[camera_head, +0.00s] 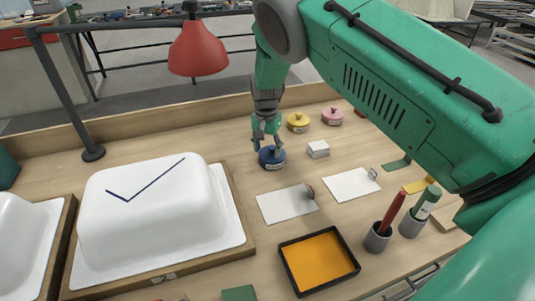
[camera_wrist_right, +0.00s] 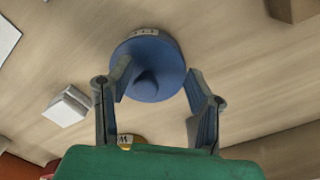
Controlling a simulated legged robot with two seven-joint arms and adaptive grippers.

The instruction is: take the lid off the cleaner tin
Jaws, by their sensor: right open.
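A blue round tin (camera_head: 271,160) with a lid and a centre knob stands on the wooden table. A yellow tin (camera_head: 298,123) and a pink tin (camera_head: 332,116) stand behind it to the right. Their labels are too small to read, so I cannot tell which holds cleaner. My right gripper (camera_head: 267,138) points down over the blue tin. In the right wrist view, the blue lid (camera_wrist_right: 145,68) lies between and just beyond the open fingers (camera_wrist_right: 159,88), with its knob between them. I cannot tell whether the fingers touch it. My left gripper is out of view.
A white tub shell (camera_head: 150,215) sits on a wooden-edged board at the left. A white block (camera_head: 318,149) is right of the blue tin. White sheets (camera_head: 287,204), an orange tray (camera_head: 318,262) and pen cups (camera_head: 377,238) lie nearer. A red lamp (camera_head: 197,50) hangs behind.

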